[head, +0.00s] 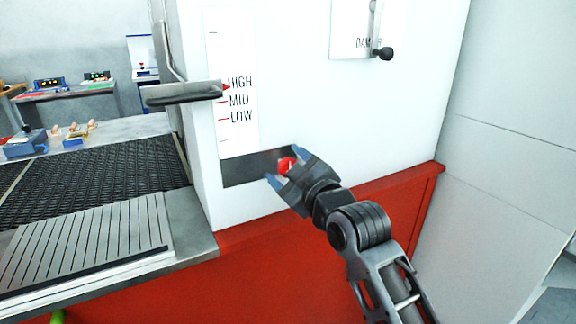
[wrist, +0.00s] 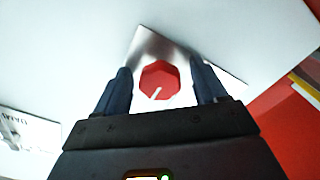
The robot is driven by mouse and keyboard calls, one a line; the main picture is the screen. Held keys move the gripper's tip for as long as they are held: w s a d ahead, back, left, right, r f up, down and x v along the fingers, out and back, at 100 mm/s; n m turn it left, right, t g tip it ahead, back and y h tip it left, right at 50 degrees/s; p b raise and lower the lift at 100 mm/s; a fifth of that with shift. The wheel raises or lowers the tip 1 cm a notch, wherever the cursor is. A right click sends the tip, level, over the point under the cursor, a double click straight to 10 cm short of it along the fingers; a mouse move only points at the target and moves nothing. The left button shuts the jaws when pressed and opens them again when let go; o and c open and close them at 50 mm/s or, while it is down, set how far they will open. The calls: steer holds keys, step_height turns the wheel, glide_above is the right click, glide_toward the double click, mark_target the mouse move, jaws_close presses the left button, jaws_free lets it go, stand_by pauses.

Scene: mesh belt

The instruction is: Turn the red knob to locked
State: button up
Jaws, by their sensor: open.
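The red knob (head: 287,164) sits on a dark metal plate (head: 240,171) low on the white machine housing. In the wrist view the red knob (wrist: 159,81) is octagonal, with a pale pointer line running toward its lower edge, slightly left. My gripper (head: 282,164) is open at the plate, with one finger on each side of the knob. In the wrist view my gripper (wrist: 163,88) shows gaps between both fingers and the knob. Any lettering around the knob is not readable.
A metal lever (head: 183,93) juts out beside the HIGH, MID, LOW scale (head: 235,120). A damper handle (head: 385,53) is at upper right. A dark mesh belt (head: 100,178) and a slatted metal plate (head: 90,245) lie at left. A red base ledge (head: 405,190) runs below the housing.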

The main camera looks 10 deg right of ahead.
steer(key=shift+c, duration=0.2)
steer(key=c, duration=1)
steer(key=shift+m, duration=0.3)
steer(key=m+p, duration=0.1)
steer(key=m, duration=0.2)
steer(key=shift+a+m, duration=0.1)
steer(key=shift+m, duration=0.3)
steer(key=m+p, duration=0.1)
steer(key=m, duration=0.3)
steer(key=shift+r+m+p, duration=0.1)
steer(key=shift+m+p, duration=0.2)
steer(key=shift+p, duration=0.05)
steer(key=m+p, duration=0.2)
steer(key=m, duration=0.2)
steer(key=shift+m+p, duration=1.15)
steer(key=shift+m, duration=1.35)
